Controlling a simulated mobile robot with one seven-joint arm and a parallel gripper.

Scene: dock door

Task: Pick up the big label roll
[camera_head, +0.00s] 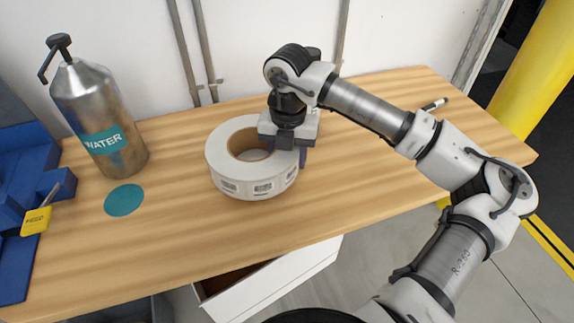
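The big label roll (226,164) is a wide white ring with printed labels around its side and a brown core. It lies flat on the wooden bench, left of the bench's middle. My gripper (290,146) points down over the right part of the roll's ring. One purple finger shows just outside the roll's right side. The other finger is hidden behind the gripper body, so I cannot tell whether the ring is gripped. The gripper covers the upper right of the roll.
A metal water bottle (107,140) stands at the left of the bench (400,178), with a flat teal disc (124,200) in front. A blue bin (18,205) with a yellow tag (36,221) is far left. A marker (434,104) lies back right. An open drawer (275,285) sticks out below.

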